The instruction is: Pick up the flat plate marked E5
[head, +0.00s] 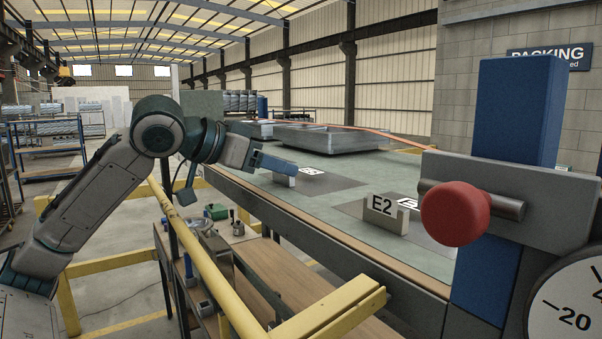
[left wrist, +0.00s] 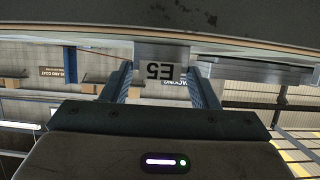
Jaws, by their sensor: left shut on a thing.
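The flat plate marked E5 (left wrist: 160,70) shows in the left wrist view as a small pale grey plate, its label upside down. The two blue fingers of my left gripper (left wrist: 163,84) stand on either side of it. In the head view, my left gripper (head: 287,167) is at the table's left side, its fingertips at a small grey upright piece (head: 283,180). My left gripper is shut on the plate. It is hard to tell whether the plate is clear of the table. My right gripper is not in view.
A plate marked E2 (head: 383,214) stands on a dark patch of the table (head: 330,222). A metal tray (head: 330,138) lies at the back. A blue post (head: 520,110) with a red knob (head: 455,214) and a dial blocks the right. A yellow rail (head: 205,262) runs in front.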

